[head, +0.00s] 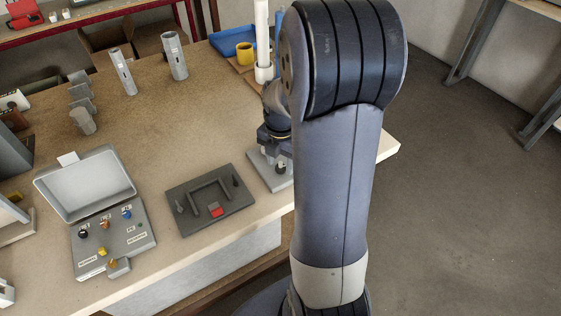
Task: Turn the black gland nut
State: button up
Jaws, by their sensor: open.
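A small black round part (281,169) sits on a light grey plate (262,171) at the table's front edge, just left of my arm. It looks like the black gland nut, but it is too small to be sure. My gripper (280,150) is partly hidden behind my own arm. It is open and hangs just above the plate, close to the black part. I cannot tell whether the fingers touch it. My forearm hides the plate's right side.
An open grey case (138,240) with coloured knobs stands at front left. A dark tray (183,194) with a red part lies between it and the plate. A white upright tube (262,40), a yellow cup (245,53) and a blue bin (228,40) stand behind. The table's middle is clear.

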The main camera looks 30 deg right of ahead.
notch_tip(320, 180, up, 10)
dwell(0.4)
notch_tip(320, 180, down, 11)
jog(key=shift+r, duration=0.1)
dwell(0.5)
dwell(0.4)
